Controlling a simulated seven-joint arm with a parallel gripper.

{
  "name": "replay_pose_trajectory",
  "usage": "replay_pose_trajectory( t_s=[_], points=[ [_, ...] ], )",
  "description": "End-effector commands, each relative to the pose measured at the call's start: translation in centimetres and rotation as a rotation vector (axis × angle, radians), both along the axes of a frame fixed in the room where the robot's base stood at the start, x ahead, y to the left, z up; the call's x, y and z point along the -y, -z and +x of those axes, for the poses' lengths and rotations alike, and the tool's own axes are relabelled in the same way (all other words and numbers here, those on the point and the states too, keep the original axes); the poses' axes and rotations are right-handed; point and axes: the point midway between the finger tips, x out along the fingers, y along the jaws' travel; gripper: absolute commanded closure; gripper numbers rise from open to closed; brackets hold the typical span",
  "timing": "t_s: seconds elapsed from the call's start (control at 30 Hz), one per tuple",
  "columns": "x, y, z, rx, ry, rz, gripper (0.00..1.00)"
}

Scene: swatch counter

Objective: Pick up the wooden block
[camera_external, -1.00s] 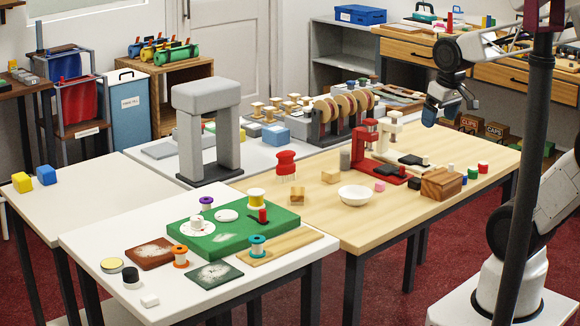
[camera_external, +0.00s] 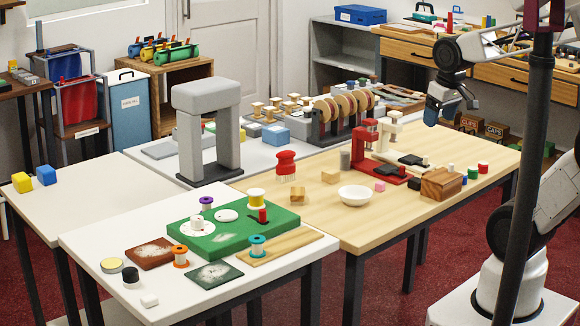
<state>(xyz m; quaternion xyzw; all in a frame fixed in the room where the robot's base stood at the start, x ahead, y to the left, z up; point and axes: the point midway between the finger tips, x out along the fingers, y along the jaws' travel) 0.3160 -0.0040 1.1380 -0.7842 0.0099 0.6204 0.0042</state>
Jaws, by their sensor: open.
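Several wooden pieces stand on the light wood table, and I cannot tell which one the task names. A small wooden block (camera_external: 297,195) stands below the red-topped brush. A second small wooden block (camera_external: 330,176) lies a little behind it, to the right. A larger brown striped wooden block (camera_external: 441,184) sits near the table's right front edge. My gripper (camera_external: 455,108) is open and empty, high above the far right part of the table. It is apart from all of these blocks.
A white bowl (camera_external: 355,195) stands between the small blocks and the larger one. A red stand (camera_external: 372,160) and a red-topped brush (camera_external: 286,166) rise nearby. A grey arch (camera_external: 207,130) stands tall at left. The wood table's front left area is clear.

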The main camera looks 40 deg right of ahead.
Motion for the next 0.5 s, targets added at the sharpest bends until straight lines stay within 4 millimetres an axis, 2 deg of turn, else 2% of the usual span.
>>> replay_pose_trajectory(
  t_s=[0.27, 0.5],
  points=[
    [0.0, 0.0, 0.4, -0.009, -0.011, -0.010, 0.22],
    [0.4, 0.3, 2.5, -0.065, -0.080, -0.070, 0.22]
  ],
)
